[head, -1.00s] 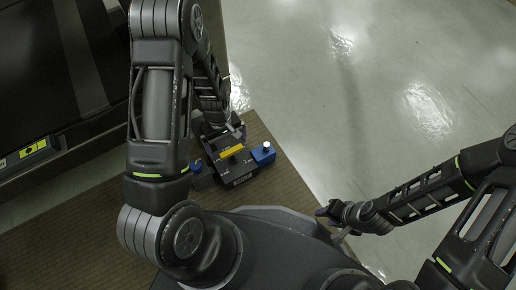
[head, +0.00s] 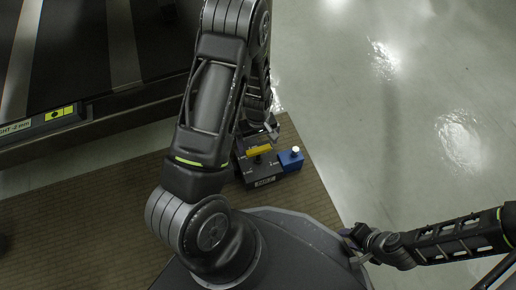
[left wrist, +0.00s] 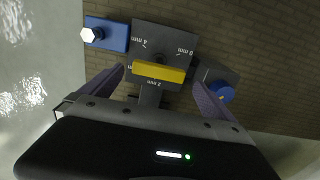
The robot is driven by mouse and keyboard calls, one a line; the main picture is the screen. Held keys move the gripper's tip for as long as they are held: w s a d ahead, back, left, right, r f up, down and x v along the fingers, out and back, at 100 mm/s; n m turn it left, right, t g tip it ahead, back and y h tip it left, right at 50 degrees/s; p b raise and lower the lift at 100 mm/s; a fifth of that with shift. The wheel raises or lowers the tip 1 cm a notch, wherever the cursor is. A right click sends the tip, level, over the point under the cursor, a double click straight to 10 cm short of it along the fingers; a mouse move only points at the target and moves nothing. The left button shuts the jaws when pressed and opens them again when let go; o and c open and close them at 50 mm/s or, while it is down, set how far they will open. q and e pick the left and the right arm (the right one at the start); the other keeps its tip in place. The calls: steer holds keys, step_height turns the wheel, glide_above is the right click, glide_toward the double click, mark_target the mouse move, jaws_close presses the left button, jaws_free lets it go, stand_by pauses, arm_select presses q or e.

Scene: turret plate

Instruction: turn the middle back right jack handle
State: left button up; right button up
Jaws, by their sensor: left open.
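The jack is a dark grey block (head: 262,173) with a yellow handle bar (head: 259,150) on top. In the left wrist view the yellow handle (left wrist: 158,73) lies across a grey dial plate (left wrist: 160,36) marked 0, 2 and 4 mm, near the 2 mm mark. My left gripper (left wrist: 158,78) is open. Its two fingers stand on either side of the handle in the picture, with a gap at each end; I cannot tell the depth. In the head view my left gripper (head: 262,135) is at the jack's far side, partly hidden. My right gripper (head: 350,240) is away at the lower right, too small to read.
A blue block (head: 290,161) with a white knob sits beside the jack; a round blue knob (left wrist: 226,91) is on its other side. The jack stands on a brown ribbed mat (head: 90,215). A dark machine (head: 90,60) is at upper left. Pale floor at right is open.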

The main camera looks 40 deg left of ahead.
mark_target(258, 149)
arm_select(q)
step_height(258, 149, down, 3)
steer(key=shift+w+d+f+b, duration=0.1)
steer(key=shift+f+b, duration=0.05)
steer(key=shift+b, duration=0.35)
steer(key=shift+c, duration=0.3)
steer(key=c, duration=1.2)
